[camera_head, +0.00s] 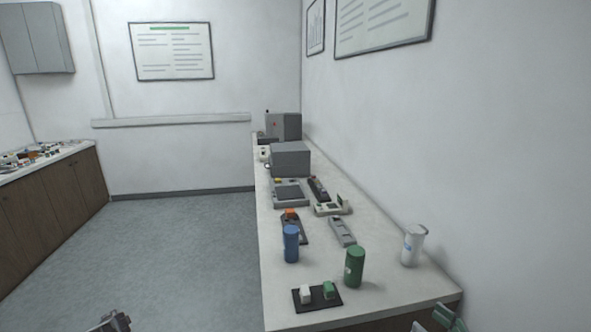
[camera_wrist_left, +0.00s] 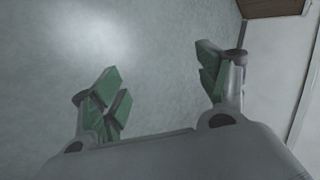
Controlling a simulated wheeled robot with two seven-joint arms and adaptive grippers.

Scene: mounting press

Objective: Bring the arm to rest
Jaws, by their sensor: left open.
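My left gripper (camera_wrist_left: 163,85) is open and empty in the left wrist view. Its two green-padded fingers are spread wide apart over bare floor. In the head view only a dark piece of my left arm shows at the bottom left edge, clear of the bench. My right gripper (camera_head: 440,318) shows in part at the bottom right of the head view, by the near right corner of the bench. Its green pads are cut off by the frame, so I cannot tell whether it is open or shut.
A long bench (camera_head: 283,255) runs along the right wall.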

